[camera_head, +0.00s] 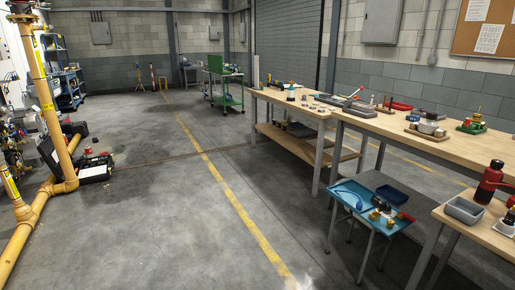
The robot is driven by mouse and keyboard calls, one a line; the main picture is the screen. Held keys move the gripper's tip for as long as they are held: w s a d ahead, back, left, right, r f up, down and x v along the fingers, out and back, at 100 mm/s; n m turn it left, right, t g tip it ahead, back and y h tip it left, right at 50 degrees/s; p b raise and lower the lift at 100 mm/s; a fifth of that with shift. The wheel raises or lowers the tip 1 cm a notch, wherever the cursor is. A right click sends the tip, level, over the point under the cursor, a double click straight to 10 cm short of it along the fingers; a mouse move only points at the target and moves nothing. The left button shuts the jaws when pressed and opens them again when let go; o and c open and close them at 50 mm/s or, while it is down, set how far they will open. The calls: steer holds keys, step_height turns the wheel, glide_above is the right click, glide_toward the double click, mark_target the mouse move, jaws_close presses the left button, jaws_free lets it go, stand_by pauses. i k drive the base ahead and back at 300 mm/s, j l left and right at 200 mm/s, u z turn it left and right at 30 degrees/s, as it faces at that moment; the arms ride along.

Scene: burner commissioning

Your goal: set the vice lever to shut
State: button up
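No vice lever can be made out for certain at this distance. A small green fixture with a yellowish top (473,125) stands on the near wooden workbench at the right. A round metal piece on a brown board (428,129) stands to its left. I cannot tell whether either is the vice, nor any lever's position. My gripper is not in view.
A long wooden workbench (375,122) runs along the right. A blue tray stand (350,197) with small parts stands before it. A red bottle (489,181) and grey bin (464,210) are at the right. Yellow pipes (32,215) are at the left. The middle floor is clear.

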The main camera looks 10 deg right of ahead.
mark_target(468, 121)
steer(key=i+j+z, duration=0.1)
steer(key=i+z, duration=0.25)
steer(key=i, duration=0.2)
steer(key=i+j+z, duration=0.3)
steer(key=i, duration=0.25)
steer(key=i+j+z, duration=0.35)
steer(key=i, duration=0.15)
